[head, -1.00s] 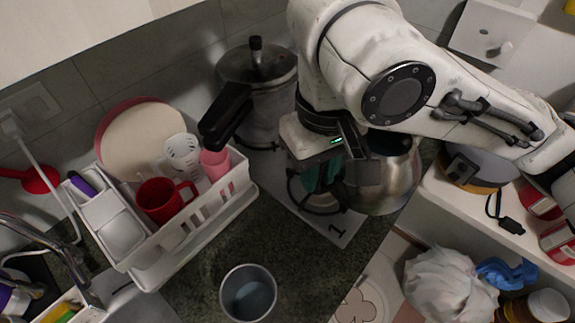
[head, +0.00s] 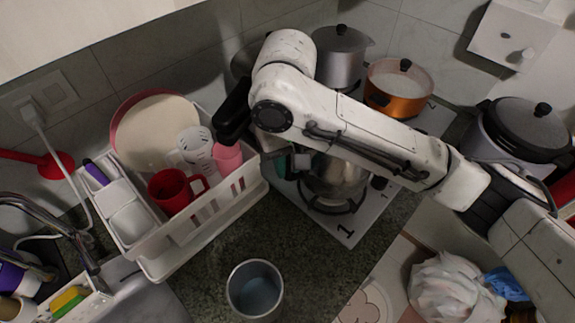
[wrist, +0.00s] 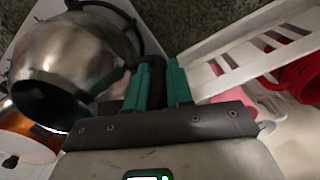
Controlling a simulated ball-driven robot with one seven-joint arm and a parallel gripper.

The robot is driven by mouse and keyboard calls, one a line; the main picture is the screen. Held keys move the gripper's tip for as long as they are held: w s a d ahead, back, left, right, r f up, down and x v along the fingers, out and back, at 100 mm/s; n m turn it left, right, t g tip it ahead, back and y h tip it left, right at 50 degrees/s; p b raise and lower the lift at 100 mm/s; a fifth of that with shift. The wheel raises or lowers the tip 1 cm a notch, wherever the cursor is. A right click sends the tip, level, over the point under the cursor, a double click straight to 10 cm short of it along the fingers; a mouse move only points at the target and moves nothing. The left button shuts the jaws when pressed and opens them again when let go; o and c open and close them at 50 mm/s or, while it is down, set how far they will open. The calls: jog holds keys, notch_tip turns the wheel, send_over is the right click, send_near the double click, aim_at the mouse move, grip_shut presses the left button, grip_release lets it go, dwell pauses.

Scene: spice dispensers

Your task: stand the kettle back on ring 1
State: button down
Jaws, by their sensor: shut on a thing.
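The shiny metal kettle (head: 338,178) is over ring 1 (head: 332,207), the black burner ring next to the printed 1 on the white hob. My arm covers its upper part. I cannot tell whether its base touches the ring. In the wrist view the kettle (wrist: 72,55) is left of my fingers, its dark opening toward the lower left. My gripper (wrist: 163,78), with teal fingers, is shut on the kettle's dark handle, which is mostly hidden. In the head view my gripper (head: 285,165) is at the kettle's left side, partly hidden by my arm.
A white dish rack (head: 205,225) with a red mug (head: 175,190) stands close left of my gripper. A black-handled pressure cooker, a grey pot (head: 340,55) and an orange pot (head: 398,88) stand behind. A metal cup (head: 254,289) is in front on the counter.

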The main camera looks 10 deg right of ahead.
jog(key=shift+f, duration=0.8)
jog(key=shift+d+f, duration=0.1)
jog(key=shift+f, duration=0.5)
jog(key=c, duration=1)
grip_release()
notch_tip(320, 180, up, 9)
jog(key=shift+f, duration=0.15)
